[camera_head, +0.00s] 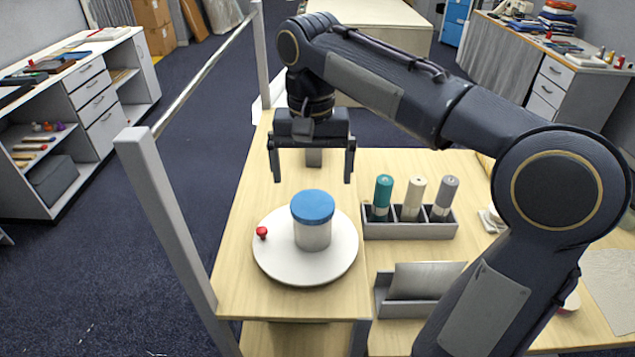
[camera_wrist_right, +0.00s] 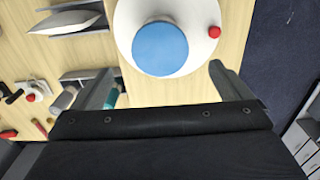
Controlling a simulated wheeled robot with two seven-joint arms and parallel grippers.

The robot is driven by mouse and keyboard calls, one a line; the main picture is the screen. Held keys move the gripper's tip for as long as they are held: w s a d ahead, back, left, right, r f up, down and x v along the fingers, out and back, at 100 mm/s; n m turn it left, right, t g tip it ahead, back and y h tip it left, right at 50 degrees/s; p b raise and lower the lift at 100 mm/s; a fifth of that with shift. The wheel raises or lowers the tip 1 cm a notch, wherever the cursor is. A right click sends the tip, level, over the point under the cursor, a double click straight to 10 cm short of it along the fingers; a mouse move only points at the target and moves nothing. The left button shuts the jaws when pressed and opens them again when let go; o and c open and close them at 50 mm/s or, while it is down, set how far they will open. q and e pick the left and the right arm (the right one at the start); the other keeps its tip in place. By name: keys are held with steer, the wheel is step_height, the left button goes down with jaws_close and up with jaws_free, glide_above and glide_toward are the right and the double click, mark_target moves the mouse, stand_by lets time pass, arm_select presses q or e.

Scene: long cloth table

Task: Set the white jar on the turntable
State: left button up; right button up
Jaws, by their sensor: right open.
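The white jar (camera_head: 312,234) with a blue lid (camera_head: 313,206) stands upright on the round white turntable (camera_head: 285,270), near its middle. A small red knob (camera_head: 262,232) is at the turntable's left edge. In the right wrist view the blue lid (camera_wrist_right: 160,48) covers most of the jar on the turntable (camera_wrist_right: 125,20), with the red knob (camera_wrist_right: 214,31) beside it. My right gripper (camera_head: 312,180) is open and empty, behind and above the jar, apart from it. Its two fingers (camera_wrist_right: 165,82) are spread in the right wrist view. My left gripper is not in view.
A grey rack (camera_head: 410,231) with teal, cream and grey bottles stands right of the turntable. A grey holder (camera_head: 420,308) with an upright plate-like sheet is in front of it. A grey post (camera_head: 165,220) and rail border the left side. My right arm spans the right side.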

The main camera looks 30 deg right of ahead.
steer(key=shift+s+d, duration=0.1)
steer(key=shift+s, duration=0.15)
steer(key=s+a+f+n+t+y, duration=0.1)
steer(key=s+f+t, duration=0.1)
steer(key=s+f, duration=0.2)
steer(key=s+a+f+n+t+y, duration=0.1)
steer(key=s+a+f+n, duration=0.1)
steer(key=s+f, duration=0.3)
steer(key=s+a+f+n+t+y, duration=0.1)
steer(key=s+f+t, duration=0.1)
steer(key=s+f, duration=0.3)
steer(key=shift+s+a+f+n+t+y, duration=0.1)
steer(key=shift+s+n+t+y, duration=0.1)
steer(key=shift+s, duration=0.4)
steer(key=shift+s+a+f+n+t+y, duration=0.1)
steer(key=shift+s+y, duration=0.1)
steer(key=shift+s, duration=0.4)
